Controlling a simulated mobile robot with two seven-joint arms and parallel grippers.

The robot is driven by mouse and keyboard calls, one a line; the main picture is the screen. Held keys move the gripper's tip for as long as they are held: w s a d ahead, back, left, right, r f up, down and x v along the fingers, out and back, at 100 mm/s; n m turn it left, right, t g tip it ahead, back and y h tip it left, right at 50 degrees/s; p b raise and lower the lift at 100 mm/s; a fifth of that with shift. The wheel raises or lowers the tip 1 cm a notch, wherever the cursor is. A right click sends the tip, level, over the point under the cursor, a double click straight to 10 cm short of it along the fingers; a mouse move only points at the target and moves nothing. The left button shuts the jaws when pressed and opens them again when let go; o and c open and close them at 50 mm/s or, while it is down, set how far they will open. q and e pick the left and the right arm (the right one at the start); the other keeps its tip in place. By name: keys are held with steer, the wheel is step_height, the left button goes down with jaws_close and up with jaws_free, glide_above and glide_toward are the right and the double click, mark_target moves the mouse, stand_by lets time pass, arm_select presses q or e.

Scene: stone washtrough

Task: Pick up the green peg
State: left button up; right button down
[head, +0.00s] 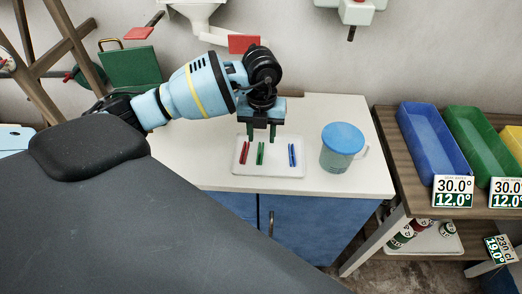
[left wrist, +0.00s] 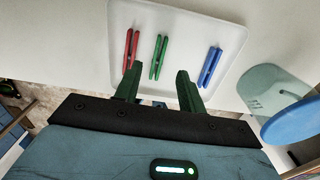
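A green peg (head: 260,153) lies on a white tray (head: 284,171) on the counter, between a red peg (head: 245,152) and a blue peg (head: 292,154). My left gripper (head: 261,139) is above the tray's far side, with its two fingers apart and nothing between them. In the left wrist view the green peg (left wrist: 159,57) lies beyond the gap between the open fingers (left wrist: 155,78), apart from them. The red peg (left wrist: 131,49) and blue peg (left wrist: 210,67) lie on either side of it. My right gripper is not in view.
A lidded mug (head: 342,150) stands on the white counter (head: 330,112) right of the tray. A wooden shelf with blue (head: 432,142) and green (head: 470,140) bins stands farther right. The counter left of the tray is clear.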

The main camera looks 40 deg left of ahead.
mark_target(260, 152)
arm_select(q)
steer(key=shift+s+f, duration=0.2)
steer(key=shift+f, duration=1.1)
steer(key=shift+s+f, duration=0.15)
steer(key=shift+f, duration=1.1)
steer(key=shift+c, duration=0.3)
jaws_close()
